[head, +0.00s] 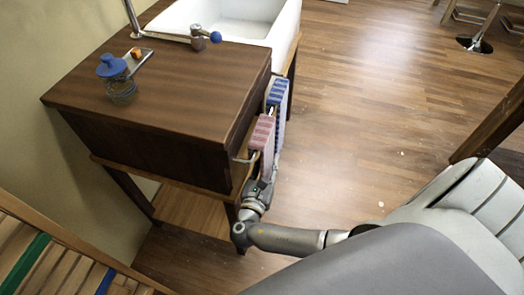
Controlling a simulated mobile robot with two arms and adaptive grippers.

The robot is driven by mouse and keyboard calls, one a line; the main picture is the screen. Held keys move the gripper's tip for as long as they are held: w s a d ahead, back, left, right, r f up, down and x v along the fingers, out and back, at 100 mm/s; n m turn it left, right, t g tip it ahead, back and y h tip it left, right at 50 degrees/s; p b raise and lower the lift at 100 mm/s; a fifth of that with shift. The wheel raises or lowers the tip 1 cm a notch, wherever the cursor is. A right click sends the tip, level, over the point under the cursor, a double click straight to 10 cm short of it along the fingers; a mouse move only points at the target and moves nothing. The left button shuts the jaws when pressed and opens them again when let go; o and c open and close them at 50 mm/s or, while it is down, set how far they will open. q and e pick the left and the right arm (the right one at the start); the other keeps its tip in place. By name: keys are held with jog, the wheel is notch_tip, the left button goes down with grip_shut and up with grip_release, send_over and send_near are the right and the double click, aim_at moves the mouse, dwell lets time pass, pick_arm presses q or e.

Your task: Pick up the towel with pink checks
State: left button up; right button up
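The towel with pink checks (262,134) hangs from a rail on the right side of the dark wooden console, at the end nearer to me. My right gripper (266,178) is at the lower end of this towel, close below its visible face. The fingertips are small and partly merged with the towel and the console edge. I cannot tell whether they touch the cloth or whether they are open or shut. My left gripper is not in view.
A blue checked towel (278,96) hangs just beyond the pink one. The console top (190,85) holds a blue-lidded glass jar (119,86) and a small tray with an orange item. A white sink (240,22) stands behind. Open wooden floor (360,110) lies to the right.

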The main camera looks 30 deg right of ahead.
grip_shut()
jog(key=shift+r, duration=0.1)
